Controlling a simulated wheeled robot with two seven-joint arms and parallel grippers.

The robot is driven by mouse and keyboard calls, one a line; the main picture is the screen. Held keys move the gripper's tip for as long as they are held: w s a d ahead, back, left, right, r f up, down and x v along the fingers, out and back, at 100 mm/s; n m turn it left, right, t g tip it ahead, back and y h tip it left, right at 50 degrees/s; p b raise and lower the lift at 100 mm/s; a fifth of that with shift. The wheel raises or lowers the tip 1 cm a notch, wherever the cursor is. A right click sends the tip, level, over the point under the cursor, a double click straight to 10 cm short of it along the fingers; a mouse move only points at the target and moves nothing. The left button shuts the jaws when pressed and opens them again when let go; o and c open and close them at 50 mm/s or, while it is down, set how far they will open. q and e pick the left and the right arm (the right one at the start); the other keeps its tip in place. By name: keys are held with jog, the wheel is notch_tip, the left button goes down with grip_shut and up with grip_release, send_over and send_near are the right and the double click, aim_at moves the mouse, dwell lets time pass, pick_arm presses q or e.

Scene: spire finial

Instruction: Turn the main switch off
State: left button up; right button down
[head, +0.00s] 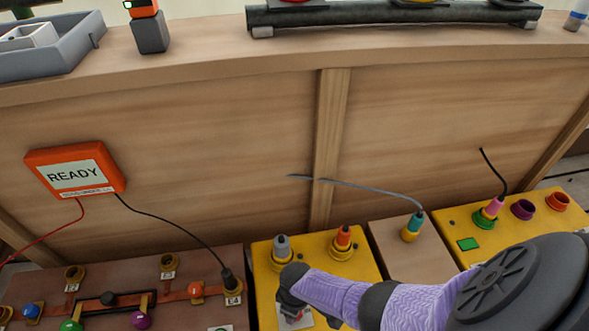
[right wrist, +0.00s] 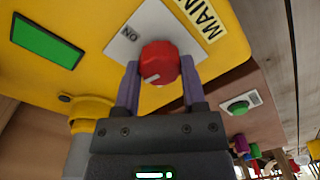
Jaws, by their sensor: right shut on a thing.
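The main switch is a round red knob (right wrist: 160,60) with a short white mark. It sits on a pale plate (right wrist: 121,46) printed "ON", beside a yellow "MAIN" label (right wrist: 203,16), on a yellow panel (right wrist: 85,15). My right gripper (right wrist: 159,72) is shut on the knob, one finger on each side. In the head view my right gripper (head: 291,299) is over the front of the middle yellow box (head: 350,270) and hides most of the switch. My left gripper is not in view.
Grey and orange plugs (head: 282,245) stand upright behind my right gripper. A teal plug (head: 412,226) is to their right. An orange "READY" box (head: 75,172) with wires is at the left, above a brown board (head: 190,255) with coloured knobs. A wooden wall rises behind.

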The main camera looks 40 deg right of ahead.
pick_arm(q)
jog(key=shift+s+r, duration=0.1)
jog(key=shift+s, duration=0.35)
pick_arm(e)
jog(key=shift+n, duration=1)
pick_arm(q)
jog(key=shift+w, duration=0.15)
pick_arm(e)
jog(key=shift+c, duration=0.7)
grip_release()
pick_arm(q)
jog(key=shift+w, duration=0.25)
